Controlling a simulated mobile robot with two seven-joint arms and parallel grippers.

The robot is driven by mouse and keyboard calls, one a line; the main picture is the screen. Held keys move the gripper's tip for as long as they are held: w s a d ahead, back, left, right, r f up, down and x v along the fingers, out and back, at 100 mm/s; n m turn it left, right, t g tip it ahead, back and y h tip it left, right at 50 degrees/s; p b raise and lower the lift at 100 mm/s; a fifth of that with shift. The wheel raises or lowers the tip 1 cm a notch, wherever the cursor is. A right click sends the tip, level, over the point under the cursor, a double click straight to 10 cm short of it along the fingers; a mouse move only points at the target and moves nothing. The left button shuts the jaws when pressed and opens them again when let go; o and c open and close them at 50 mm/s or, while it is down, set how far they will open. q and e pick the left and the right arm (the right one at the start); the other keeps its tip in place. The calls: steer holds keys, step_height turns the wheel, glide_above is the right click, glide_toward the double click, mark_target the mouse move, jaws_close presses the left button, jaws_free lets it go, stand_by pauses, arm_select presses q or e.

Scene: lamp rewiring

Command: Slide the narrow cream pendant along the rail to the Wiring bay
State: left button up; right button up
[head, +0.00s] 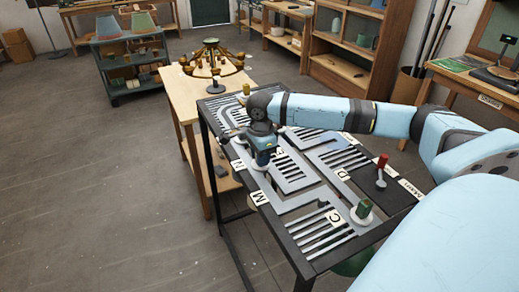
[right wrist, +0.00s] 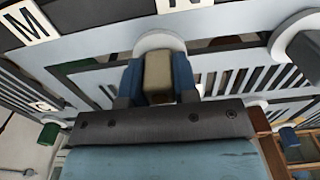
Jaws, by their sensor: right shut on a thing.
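My right gripper (head: 263,158) is over the slotted rail table (head: 300,252), near its left edge. In the right wrist view its blue fingers are shut on a tan block (right wrist: 158,76), which has a pale round disc (right wrist: 160,42) beside it. The block is hidden by the gripper in the head view. I cannot see a cream shade below it, so I cannot tell the pendant's shape. My left gripper is not in view.
A green block on a pale disc (head: 364,208) stands near the front right, and a red one (head: 382,162) stands at the right. A yellow one (head: 246,89) stands at the far end. A wooden bench with a brass chandelier (head: 211,62) adjoins the table. Floor at left is clear.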

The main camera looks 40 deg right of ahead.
steer(key=s+a+p, duration=0.1)
steer(key=s+p, duration=0.2)
steer(key=s, duration=0.1)
steer(key=s+a+p, duration=0.1)
steer(key=s+p, duration=0.2)
steer(key=s+a+p, duration=0.1)
steer(key=s+p, duration=0.2)
steer(key=s, duration=0.1)
steer(key=shift+s+a+r, duration=0.15)
steer(key=shift+s+a, duration=0.2)
steer(key=shift+s+a+p, duration=0.25)
steer(key=shift+s+p, duration=0.4)
steer(key=shift+s, duration=0.15)
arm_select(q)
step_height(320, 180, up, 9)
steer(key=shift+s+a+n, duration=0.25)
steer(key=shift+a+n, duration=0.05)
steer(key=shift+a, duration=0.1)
